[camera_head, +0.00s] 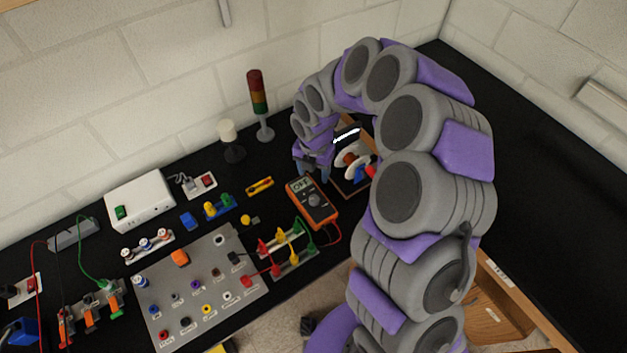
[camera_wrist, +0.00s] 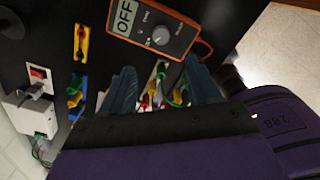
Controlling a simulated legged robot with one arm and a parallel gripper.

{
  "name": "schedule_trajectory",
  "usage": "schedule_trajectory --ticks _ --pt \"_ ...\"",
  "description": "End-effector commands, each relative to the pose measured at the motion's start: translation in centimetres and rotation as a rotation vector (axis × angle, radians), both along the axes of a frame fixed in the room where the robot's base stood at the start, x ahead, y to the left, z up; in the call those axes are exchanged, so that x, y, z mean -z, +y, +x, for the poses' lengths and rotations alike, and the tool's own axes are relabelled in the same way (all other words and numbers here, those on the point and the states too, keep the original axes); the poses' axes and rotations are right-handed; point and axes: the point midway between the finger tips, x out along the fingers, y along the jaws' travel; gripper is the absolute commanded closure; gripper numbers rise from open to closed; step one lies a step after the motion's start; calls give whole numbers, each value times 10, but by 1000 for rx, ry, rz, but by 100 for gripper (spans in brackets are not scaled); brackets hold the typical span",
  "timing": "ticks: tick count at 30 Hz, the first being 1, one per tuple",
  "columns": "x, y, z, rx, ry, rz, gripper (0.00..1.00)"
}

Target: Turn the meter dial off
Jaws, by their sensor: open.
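The orange multimeter (camera_head: 314,203) lies on the black bench, right of the middle in the head view. In the wrist view the meter (camera_wrist: 181,38) is at the top, with its dial (camera_wrist: 160,36) in clear sight. Its screen (camera_wrist: 124,16) reads OFF. My gripper (camera_head: 312,170) is just behind the meter in the head view. In the wrist view my gripper (camera_wrist: 161,82) has its two blue fingers spread apart with nothing held between them. The fingertips appear below the dial in that picture and do not cover it.
A grey panel (camera_head: 160,285) with several sockets and knobs lies left of the meter. Colored test leads (camera_head: 285,245) sit in front of the meter. A signal tower (camera_head: 258,100) stands near the wall.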

Motion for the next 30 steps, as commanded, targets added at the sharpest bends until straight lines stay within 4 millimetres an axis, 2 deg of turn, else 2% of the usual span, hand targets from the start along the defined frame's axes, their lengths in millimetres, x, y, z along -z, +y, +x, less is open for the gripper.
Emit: schedule_trajectory --ticks 3,9,26,30 --pt "-18 0 0 0 1 -1 39" --pt "-34 1 0 -2 0 -1 39" --pt "-35 0 0 0 3 -1 39" --pt "-40 -3 -5 53 4 3 39"
